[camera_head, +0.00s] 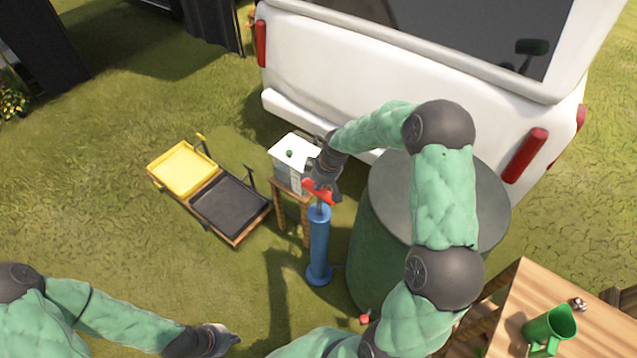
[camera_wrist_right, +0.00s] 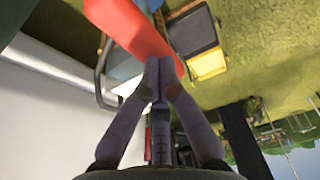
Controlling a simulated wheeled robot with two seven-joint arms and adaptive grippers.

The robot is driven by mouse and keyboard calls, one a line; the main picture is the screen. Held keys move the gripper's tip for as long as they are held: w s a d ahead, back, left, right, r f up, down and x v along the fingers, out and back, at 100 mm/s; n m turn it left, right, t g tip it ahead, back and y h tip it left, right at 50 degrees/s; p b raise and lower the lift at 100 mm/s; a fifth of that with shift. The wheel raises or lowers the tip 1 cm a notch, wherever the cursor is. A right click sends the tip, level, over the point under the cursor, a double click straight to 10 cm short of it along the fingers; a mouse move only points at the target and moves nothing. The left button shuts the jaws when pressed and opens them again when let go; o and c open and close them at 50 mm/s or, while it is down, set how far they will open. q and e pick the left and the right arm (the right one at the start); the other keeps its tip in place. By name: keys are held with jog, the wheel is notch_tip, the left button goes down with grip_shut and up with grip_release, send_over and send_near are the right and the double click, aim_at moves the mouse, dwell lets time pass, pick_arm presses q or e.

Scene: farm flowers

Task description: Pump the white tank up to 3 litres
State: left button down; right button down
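A large green barrel (camera_head: 375,250) stands right of the pump, and a white vehicle (camera_head: 390,75) behind. A yellow tray (camera_head: 181,168) and a black tray (camera_head: 230,205) lie left. A wooden table (camera_head: 600,335) with a green jug (camera_head: 550,328) is at the lower right.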

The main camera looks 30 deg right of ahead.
aim_at(318, 193)
notch_tip(318, 193, down, 10)
jog(key=b, duration=0.4)
jog(key=shift+s+r, duration=0.1)
jog(key=shift+r, duration=0.1)
jog(key=shift+r, duration=0.3)
notch_tip(318, 193, up, 4)
jog(key=p, duration=0.3)
jog(key=p+v, duration=0.3)
jog(key=v, duration=0.6)
jog(key=shift+r, duration=0.25)
